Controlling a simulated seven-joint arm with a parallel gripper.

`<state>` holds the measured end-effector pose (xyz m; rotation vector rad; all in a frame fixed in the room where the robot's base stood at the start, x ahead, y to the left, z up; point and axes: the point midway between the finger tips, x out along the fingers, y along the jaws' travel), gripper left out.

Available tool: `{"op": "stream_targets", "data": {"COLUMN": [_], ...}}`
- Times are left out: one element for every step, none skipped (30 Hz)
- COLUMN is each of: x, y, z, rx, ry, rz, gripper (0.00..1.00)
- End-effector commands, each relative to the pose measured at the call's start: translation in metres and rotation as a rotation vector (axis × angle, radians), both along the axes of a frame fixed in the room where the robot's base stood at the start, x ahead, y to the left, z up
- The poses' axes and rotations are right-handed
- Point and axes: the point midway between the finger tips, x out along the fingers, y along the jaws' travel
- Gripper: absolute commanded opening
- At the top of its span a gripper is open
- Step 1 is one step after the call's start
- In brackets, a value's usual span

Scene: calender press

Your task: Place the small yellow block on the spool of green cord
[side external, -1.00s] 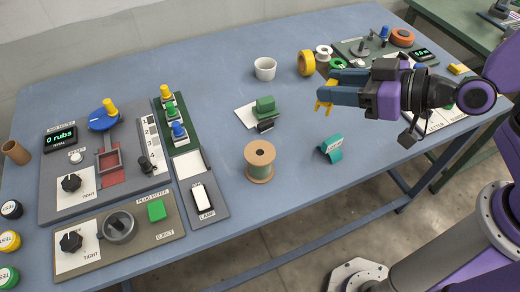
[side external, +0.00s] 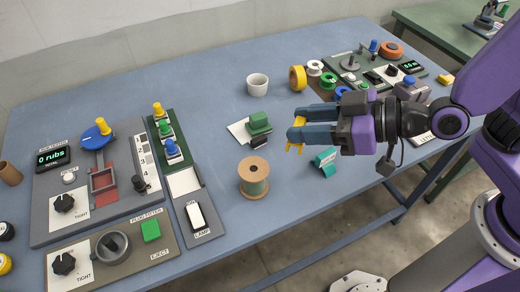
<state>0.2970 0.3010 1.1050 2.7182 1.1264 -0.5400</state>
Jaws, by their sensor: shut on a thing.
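The spool of green cord (side external: 254,180) stands upright on the blue table, its tan round top facing up. My gripper (side external: 296,136) is above the table, up and to the right of the spool and apart from it. The yellow there is small in the picture, so the block's outline is hard to separate from the fingertips.
A green block-shaped piece (side external: 259,121) and a white cup (side external: 257,84) stand behind the spool. A teal piece (side external: 325,157) lies below my gripper. A control panel (side external: 48,195) fills the left. Another yellow piece (side external: 446,79) lies at the far right.

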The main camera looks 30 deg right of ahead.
Motion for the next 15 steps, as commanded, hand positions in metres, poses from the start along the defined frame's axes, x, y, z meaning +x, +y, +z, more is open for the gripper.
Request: {"op": "stream_targets", "data": {"x": [0.004, 0.005, 0.008, 0.010, 0.012, 0.014, 0.016, 0.018, 0.020, 0.021, 0.023, 0.026, 0.028, 0.030, 0.032], "y": [0.004, 0.006, 0.008, 0.010, 0.012, 0.014, 0.016, 0.018, 0.020, 0.022, 0.024, 0.026, 0.028, 0.030, 0.032], "z": [-0.003, -0.004, -0.006, -0.007, -0.007, -0.009, -0.010, -0.011, -0.013, -0.014, -0.015, -0.020, -0.024, -0.027, -0.032], "rx": [-0.002, -0.002, -0.002, -0.002, -0.001, -0.001, -0.001, -0.002, -0.002, -0.001, -0.001, -0.005, -0.005, -0.006, -0.006], "ry": [0.000, -0.001, 0.001, 0.000, -0.001, -0.001, -0.001, 0.000, 0.000, 0.000, 0.001, 0.001, 0.001, 0.000, 0.001], "rz": [-0.001, 0.000, -0.001, -0.001, -0.001, -0.001, -0.002, -0.001, -0.001, -0.001, 0.000, -0.002, -0.002, -0.002, -0.002], "gripper": [0.13, 0.13, 0.13, 0.13, 0.13, 0.13, 0.13, 0.13, 0.13, 0.13, 0.13, 0.13, 0.13, 0.13, 0.13]}}
